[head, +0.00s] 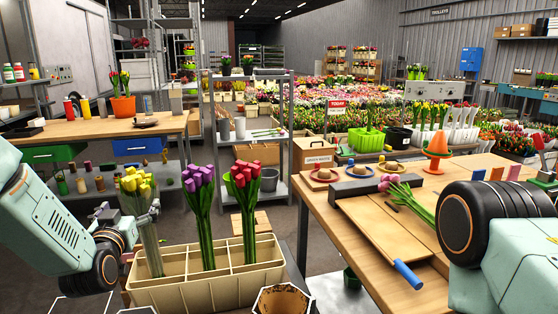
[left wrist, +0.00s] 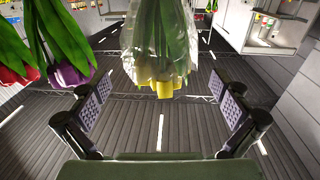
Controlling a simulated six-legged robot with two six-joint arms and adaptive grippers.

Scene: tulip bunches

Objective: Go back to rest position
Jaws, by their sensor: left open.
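A yellow tulip bunch (head: 137,184) in a clear sleeve stands upright in the left compartment of the cream crate (head: 204,292). A purple bunch (head: 198,180) stands in the middle and a red bunch (head: 242,178) stands to its right.
A workbench (head: 90,129) stands behind left. A shelf rack (head: 247,103) stands behind the crate.

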